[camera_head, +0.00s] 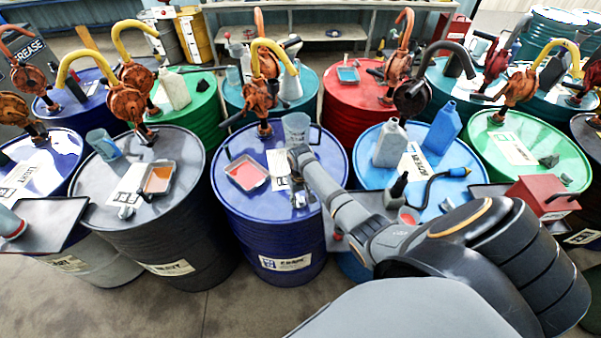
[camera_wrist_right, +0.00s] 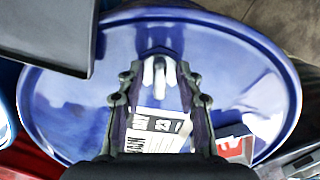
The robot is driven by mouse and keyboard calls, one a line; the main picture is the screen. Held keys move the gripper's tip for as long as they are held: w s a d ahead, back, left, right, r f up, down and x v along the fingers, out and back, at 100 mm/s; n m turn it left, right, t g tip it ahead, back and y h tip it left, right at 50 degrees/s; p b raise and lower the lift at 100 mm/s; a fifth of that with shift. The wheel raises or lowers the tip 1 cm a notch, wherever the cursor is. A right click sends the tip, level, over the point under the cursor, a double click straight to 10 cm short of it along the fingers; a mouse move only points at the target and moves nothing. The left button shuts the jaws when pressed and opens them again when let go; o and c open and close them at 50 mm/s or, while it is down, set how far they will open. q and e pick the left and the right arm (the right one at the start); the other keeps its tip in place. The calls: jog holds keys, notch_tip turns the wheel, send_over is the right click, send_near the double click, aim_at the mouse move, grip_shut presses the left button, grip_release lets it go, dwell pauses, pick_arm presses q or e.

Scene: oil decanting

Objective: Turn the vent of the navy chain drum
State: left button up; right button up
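The navy chain drum (camera_head: 268,215) stands upright in the middle of the front row in the head view, with a white label on its side. Its blue lid (camera_wrist_right: 70,100) fills most of the right wrist view. A small pale metal vent (camera_wrist_right: 155,76) shows on the lid near the rim. My right gripper (camera_head: 299,190) points down over the front right part of the lid. In the wrist view its two fingers (camera_wrist_right: 157,85) stand apart, one on each side of the vent. Whether they touch it I cannot tell. My left gripper is not in view.
On the navy lid are an orange hand pump (camera_head: 262,98), a clear jug (camera_head: 296,130) and a tray of red liquid (camera_head: 247,174). A dark shelf (camera_wrist_right: 45,35) is close to the lid's edge. Other drums crowd both sides; open floor lies in front.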

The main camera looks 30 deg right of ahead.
aim_at(301, 200)
jog(key=shift+r, duration=0.1)
jog(key=shift+w+r, duration=0.1)
jog(key=shift+r, duration=0.2)
notch_tip(301, 200, up, 11)
jog(key=shift+r, duration=0.15)
